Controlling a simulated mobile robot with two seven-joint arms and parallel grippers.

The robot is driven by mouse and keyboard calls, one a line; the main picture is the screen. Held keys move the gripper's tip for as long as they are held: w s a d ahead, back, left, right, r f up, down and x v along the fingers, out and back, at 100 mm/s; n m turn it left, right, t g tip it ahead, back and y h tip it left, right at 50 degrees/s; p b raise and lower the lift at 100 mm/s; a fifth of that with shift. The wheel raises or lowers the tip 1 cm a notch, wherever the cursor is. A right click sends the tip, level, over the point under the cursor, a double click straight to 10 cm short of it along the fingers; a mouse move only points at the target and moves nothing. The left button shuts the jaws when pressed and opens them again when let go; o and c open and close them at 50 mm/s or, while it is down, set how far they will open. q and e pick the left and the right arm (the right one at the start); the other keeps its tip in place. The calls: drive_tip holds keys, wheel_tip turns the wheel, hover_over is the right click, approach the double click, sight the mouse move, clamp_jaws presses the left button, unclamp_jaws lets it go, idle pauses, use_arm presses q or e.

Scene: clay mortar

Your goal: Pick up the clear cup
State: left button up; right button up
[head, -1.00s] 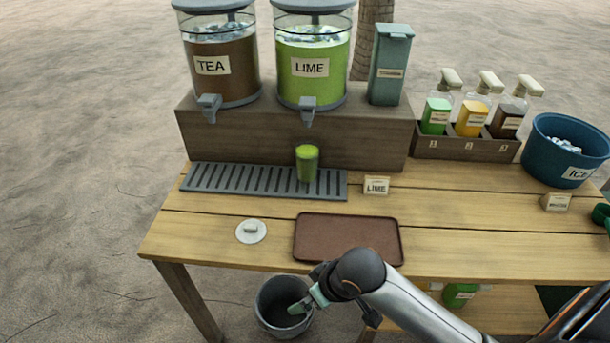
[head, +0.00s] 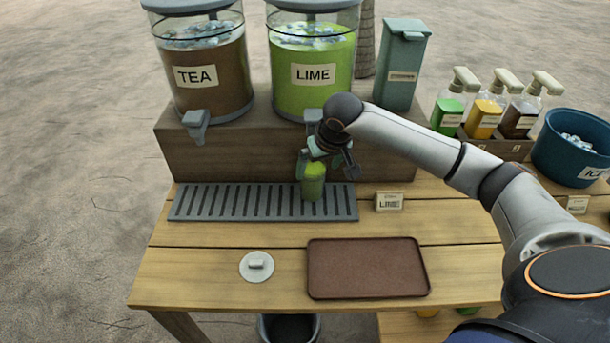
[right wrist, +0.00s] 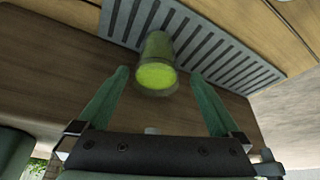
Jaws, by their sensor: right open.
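The clear cup (head: 313,184), filled with green liquid, stands upright on the right end of the grey drip tray (head: 230,203), below the lime dispenser (head: 312,75). My right gripper (head: 318,163) is at the cup's upper part, under the dispenser's spout. In the right wrist view the cup (right wrist: 157,65) shows between and just beyond the open fingertips (right wrist: 158,75), with a gap on each side. My left gripper is not in view.
The tea dispenser (head: 203,78) stands left on the wooden riser. A brown tray (head: 367,268), a white lid (head: 257,266) and a lime sign (head: 389,201) are on the table. Pump bottles and a blue ice bucket (head: 570,150) stand at right.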

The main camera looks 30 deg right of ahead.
sight(316, 175)
drive_tip(key=x, duration=0.5)
drive_tip(key=shift+s+f+b, duration=0.1)
drive_tip(key=shift+f+b, duration=0.25)
drive_tip(key=shift+f, duration=0.05)
drive_tip(key=shift+d+b+x, duration=0.1)
drive_tip(key=shift+b+x, duration=0.1)
drive_tip(key=shift+x, duration=1.25)
drive_tip(key=shift+d+b+x, duration=0.15)
drive_tip(key=shift+b+x, duration=0.05)
drive_tip(key=shift+x, duration=1.2)
drive_tip(key=shift+c, duration=0.4)
clamp_jaws()
